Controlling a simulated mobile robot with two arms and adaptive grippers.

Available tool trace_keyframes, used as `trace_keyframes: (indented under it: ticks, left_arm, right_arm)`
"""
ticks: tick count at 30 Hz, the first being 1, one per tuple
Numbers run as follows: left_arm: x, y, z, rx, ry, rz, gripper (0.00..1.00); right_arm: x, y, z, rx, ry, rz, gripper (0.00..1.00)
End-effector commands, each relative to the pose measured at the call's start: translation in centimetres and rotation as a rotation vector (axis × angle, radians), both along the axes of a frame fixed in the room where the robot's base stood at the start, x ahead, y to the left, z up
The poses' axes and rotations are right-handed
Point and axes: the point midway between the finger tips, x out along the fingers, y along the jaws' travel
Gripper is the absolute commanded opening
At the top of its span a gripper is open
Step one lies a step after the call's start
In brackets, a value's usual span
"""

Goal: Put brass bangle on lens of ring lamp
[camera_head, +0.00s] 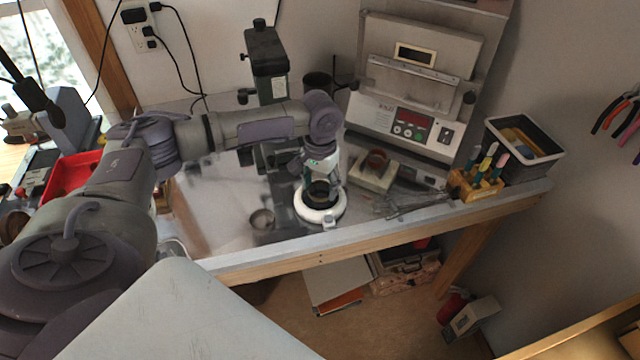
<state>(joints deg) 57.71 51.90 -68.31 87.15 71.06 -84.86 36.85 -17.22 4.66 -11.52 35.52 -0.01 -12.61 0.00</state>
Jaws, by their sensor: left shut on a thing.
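My left gripper (321,180) points down from the end of my left arm, right above the ring lamp. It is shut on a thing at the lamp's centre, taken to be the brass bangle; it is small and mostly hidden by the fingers. The ring lamp (322,215) is a white ring on the workbench near its front edge, with a dark round middle, the lens, largely covered by the gripper. I cannot tell whether the bangle touches the lens. My right gripper is out of view.
A dark microscope-like stand (268,65) rises behind the lamp. Right of it are a pale block with a reddish round top (375,168), loose metal tools (412,203), a wooden tool holder (470,187) and a black bin (526,138). A small round cup (262,219) stands left.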

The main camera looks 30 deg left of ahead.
Motion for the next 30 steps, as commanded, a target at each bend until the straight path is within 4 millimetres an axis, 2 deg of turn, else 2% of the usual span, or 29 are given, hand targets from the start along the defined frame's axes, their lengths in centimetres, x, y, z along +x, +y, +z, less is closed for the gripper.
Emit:
trace_keyframes:
  ticks: [3,13,14,18,30]
  left_arm:
    - [-0.01,-0.03,-0.75,0.001,0.0,-0.001,0.09]
    - [-0.01,-0.04,-1.03,0.0,0.0,0.0,0.09]
    - [0.01,-0.04,-1.07,0.0,-0.001,0.0,0.64]
    - [0.02,-0.03,-1.05,0.001,-0.001,0.0,0.87]
    - [0.05,-0.02,-0.59,0.0,-0.003,0.0,0.87]
  right_arm:
    - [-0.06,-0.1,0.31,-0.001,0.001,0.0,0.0]
    - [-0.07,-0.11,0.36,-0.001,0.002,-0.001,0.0]
    - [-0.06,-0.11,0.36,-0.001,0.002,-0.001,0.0]
    - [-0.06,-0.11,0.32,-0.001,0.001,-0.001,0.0]
    - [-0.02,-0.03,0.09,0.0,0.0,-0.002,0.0]
